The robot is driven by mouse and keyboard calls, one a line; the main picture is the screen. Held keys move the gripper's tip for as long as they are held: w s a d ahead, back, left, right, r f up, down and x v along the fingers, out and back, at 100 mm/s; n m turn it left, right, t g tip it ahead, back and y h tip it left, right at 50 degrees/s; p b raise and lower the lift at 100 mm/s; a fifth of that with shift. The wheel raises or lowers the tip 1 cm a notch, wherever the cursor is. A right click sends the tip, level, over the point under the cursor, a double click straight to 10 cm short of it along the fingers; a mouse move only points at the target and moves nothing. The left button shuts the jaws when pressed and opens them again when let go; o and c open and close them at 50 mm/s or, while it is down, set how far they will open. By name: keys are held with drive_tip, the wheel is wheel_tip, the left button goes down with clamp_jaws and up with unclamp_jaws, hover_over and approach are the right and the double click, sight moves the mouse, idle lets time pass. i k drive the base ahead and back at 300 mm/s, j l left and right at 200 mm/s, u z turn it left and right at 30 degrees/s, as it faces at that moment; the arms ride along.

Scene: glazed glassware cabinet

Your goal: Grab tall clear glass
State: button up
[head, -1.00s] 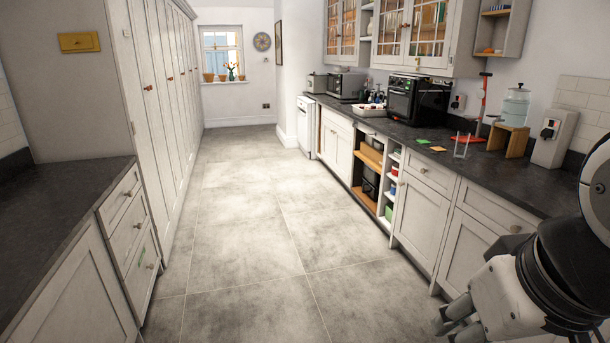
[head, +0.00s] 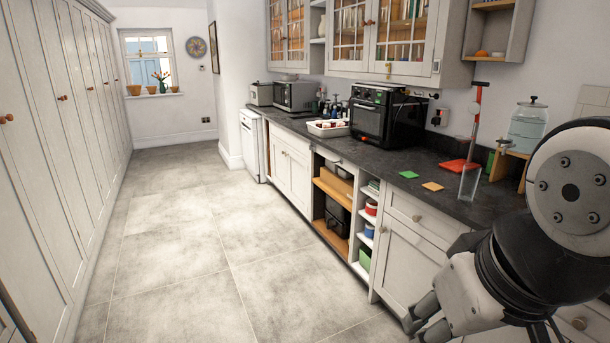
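Clear glassware (head: 352,20) stands behind the glazed doors of the wall cabinet (head: 345,66) at the top of the head view. More glassware (head: 402,38) shows in the door to its right. Both doors look shut, and I cannot tell single glasses apart well. A tall clear upright piece (head: 469,182) stands on the dark worktop at right; I cannot tell whether it is a drinking glass. My gripper (head: 422,322) is low at the right, in front of the base cabinets and far from the wall cabinet. Nothing shows in it; its finger gap is unclear.
The worktop (head: 385,160) runs along the right wall with a black oven (head: 375,117), a white tray (head: 328,128), coloured coasters (head: 409,174) and a water dispenser (head: 528,126). The grey floor (head: 190,240) is clear. Tall cupboards (head: 50,150) line the left.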

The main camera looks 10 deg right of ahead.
sight(471, 174)
drive_tip(key=i, duration=0.65)
drive_tip(key=i+j+z, duration=0.1)
drive_tip(key=i, duration=0.55)
drive_tip(key=i+z, duration=0.3)
drive_tip(key=z, duration=0.2)
drive_tip(key=i+j+z, duration=0.1)
drive_tip(key=i+z, duration=0.2)
drive_tip(key=z, duration=0.2)
drive_tip(key=i+j+z, duration=0.2)
drive_tip(key=z, duration=0.25)
drive_tip(key=i+j+z, duration=0.2)
drive_tip(key=z, duration=0.2)
drive_tip(key=i+j+z, duration=0.4)
drive_tip(key=k+l, duration=0.05)
